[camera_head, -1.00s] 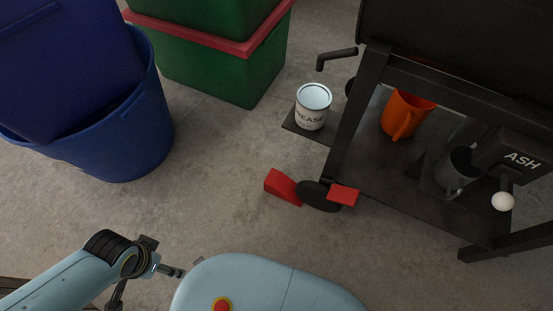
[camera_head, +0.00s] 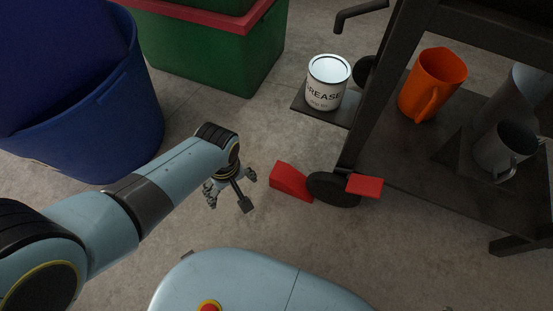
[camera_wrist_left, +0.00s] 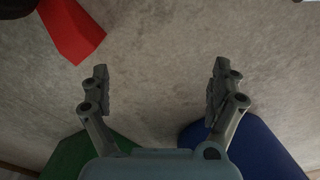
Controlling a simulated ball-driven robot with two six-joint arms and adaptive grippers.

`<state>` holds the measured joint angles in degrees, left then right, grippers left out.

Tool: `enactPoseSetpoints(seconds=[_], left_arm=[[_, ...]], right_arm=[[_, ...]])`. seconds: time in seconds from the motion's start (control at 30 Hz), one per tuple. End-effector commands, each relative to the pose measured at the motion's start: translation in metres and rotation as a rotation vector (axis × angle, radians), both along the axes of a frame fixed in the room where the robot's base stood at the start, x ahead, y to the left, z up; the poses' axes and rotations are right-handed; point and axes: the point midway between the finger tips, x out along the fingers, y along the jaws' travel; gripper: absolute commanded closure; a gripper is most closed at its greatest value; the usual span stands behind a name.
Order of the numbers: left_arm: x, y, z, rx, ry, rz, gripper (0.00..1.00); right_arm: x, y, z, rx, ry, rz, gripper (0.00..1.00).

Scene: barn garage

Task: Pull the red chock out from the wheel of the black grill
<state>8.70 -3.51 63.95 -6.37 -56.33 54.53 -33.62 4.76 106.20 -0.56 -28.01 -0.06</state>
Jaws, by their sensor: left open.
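The red chock (camera_head: 291,183) is a wedge on the concrete floor, against the left side of the dark wheel (camera_head: 333,189) of the black grill (camera_head: 441,171). A red flat piece (camera_head: 364,186) shows at the wheel's right side. My left gripper (camera_head: 229,196) is open and empty, to the left of the chock and apart from it. In the left wrist view the open fingers (camera_wrist_left: 160,90) have bare floor between them, and the red chock (camera_wrist_left: 74,30) is at the upper left. My right gripper is not in view.
A white grease can (camera_head: 327,84) stands on a side plate by the grill's leg. An orange jug (camera_head: 432,84) and a grey mug (camera_head: 503,146) are on the grill's lower shelf. A blue bin (camera_head: 95,125) and green crates (camera_head: 215,55) stand at left. The floor around the chock's left is clear.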

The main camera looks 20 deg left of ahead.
Motion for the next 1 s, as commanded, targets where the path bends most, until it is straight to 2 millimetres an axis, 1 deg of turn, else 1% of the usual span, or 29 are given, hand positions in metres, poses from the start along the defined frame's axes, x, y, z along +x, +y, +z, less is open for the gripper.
enactPoseSetpoints(seconds=[0.03,0.07,0.1,0.2,0.3,0.4,0.53,0.8,1.0], left_arm=[[0.024,-0.014,-0.021,-0.012,0.007,0.096,0.06],[0.037,-0.021,-0.025,-0.016,0.01,0.157,0.06],[0.054,-0.03,-0.029,-0.022,0.011,0.235,0.06],[0.092,-0.049,-0.033,-0.029,0.015,0.401,0.06],[0.12,-0.063,-0.032,-0.034,0.015,0.523,0.06],[0.136,-0.072,-0.03,-0.036,0.015,0.599,0.06],[0.145,-0.076,-0.026,-0.037,0.013,0.637,0.06],[0.146,-0.076,-0.024,-0.038,0.011,0.639,0.06],[0.144,-0.075,-0.032,-0.037,0.013,0.639,0.06]], right_arm=[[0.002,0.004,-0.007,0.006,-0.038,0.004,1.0],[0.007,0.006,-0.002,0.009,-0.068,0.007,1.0],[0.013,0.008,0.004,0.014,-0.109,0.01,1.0],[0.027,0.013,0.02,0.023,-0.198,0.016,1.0],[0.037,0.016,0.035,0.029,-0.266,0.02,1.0],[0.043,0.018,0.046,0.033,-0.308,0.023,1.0],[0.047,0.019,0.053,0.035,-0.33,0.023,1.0],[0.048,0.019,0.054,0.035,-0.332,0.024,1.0],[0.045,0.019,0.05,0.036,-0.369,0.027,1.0]])
